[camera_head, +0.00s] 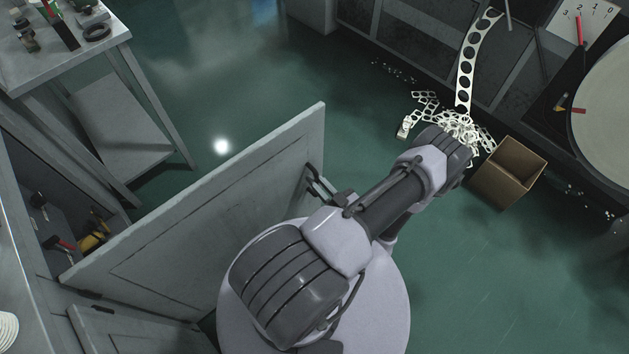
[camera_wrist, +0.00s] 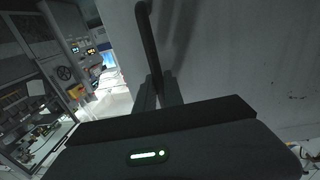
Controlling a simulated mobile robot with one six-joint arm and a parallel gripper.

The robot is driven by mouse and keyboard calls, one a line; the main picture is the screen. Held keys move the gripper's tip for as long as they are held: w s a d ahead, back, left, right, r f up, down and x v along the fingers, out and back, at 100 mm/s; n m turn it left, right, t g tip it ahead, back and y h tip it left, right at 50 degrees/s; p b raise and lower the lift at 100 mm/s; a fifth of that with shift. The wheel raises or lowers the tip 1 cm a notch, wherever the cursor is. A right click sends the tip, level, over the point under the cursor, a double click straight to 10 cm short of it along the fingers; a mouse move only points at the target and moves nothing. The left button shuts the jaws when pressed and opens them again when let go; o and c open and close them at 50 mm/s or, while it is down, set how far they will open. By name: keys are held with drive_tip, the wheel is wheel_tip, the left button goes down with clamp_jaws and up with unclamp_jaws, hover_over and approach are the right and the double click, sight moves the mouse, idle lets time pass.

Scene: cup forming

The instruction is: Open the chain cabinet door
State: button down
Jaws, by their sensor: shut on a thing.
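The chain cabinet door (camera_head: 215,205) is a grey panel that stands swung out from the cabinet at the left in the head view. Its dark handle (camera_head: 313,172) sits near the door's free edge. My gripper (camera_wrist: 160,92) is shut on the dark bar handle, which also shows in the wrist view (camera_wrist: 147,35). The door's face (camera_wrist: 240,60) fills the right side of the wrist view. In the head view my arm hides most of the gripper. The cabinet inside (camera_head: 70,220) is partly visible, with yellow and red-handled tools in it.
A second grey door (camera_head: 140,335) is at the lower left. A workbench (camera_head: 60,62) stands at the upper left. A cardboard box (camera_head: 508,171) and a heap of white punched strip scraps (camera_head: 455,122) lie on the right. The green floor (camera_head: 225,80) beyond the door is clear.

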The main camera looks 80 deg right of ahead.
drive_tip(key=c, duration=1.5)
unclamp_jaws()
drive_tip(key=shift+o, duration=0.2)
drive_tip(key=p+v, duration=0.2)
drive_tip(key=v, duration=1)
drive_tip(key=shift+p, duration=0.3)
drive_tip(key=shift+a, duration=0.1)
